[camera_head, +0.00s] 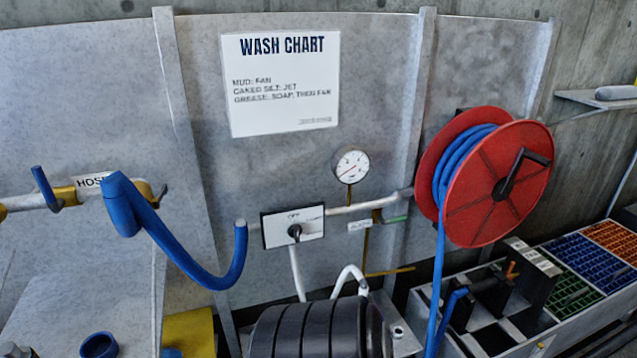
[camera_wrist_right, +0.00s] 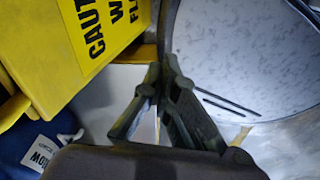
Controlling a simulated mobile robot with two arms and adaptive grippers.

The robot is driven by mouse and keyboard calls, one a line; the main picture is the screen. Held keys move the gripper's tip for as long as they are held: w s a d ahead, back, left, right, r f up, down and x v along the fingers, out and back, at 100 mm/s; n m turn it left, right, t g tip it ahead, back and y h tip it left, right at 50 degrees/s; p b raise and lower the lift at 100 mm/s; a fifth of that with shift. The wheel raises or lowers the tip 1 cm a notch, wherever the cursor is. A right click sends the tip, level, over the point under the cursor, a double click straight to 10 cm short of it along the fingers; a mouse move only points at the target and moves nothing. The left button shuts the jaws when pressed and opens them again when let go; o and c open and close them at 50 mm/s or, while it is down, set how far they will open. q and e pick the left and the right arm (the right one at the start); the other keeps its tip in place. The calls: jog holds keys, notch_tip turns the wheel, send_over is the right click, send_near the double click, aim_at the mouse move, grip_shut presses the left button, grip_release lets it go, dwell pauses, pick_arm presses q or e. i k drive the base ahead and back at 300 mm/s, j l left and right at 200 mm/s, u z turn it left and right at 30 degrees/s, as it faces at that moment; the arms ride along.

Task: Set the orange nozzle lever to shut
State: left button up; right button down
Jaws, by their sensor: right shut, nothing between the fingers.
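A small orange lever (camera_head: 511,270) shows in the head view, at the right. It sits on or beside a dark nozzle-like piece (camera_head: 488,284) in the grey compartmented tray. It is too small for me to tell its setting. My right gripper (camera_wrist_right: 162,75) shows in the right wrist view with its dark fingers together and nothing between them. It is away from any orange lever; none shows in that view. My right gripper does not show clearly in the head view. My left gripper is not in view.
A red hose reel (camera_head: 500,185) with blue hose hangs above the grey tray (camera_head: 487,338). A black ribbed drum (camera_head: 310,332) stands at bottom centre. In the wrist view, a yellow caution sign (camera_wrist_right: 75,50) is left of the fingers and a round speckled surface (camera_wrist_right: 245,50) right.

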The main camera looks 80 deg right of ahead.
aim_at(508, 273)
jog(key=k+z, duration=0.15)
jog(key=z, duration=0.25)
jog(key=k+l+z, duration=0.1)
jog(key=z, duration=0.35)
jog(key=k+l+z, duration=0.1)
jog(key=z, duration=0.3)
jog(key=l+z, duration=0.25)
jog(key=z, duration=0.15)
jog(key=k+l+z, duration=0.1)
jog(key=z, duration=0.3)
jog(key=k+l+z, duration=0.1)
jog(key=l+z, duration=0.2)
jog(key=l, duration=1.05)
jog(key=l+z, duration=0.3)
jog(key=l, duration=1.05)
jog(key=i, duration=0.05)
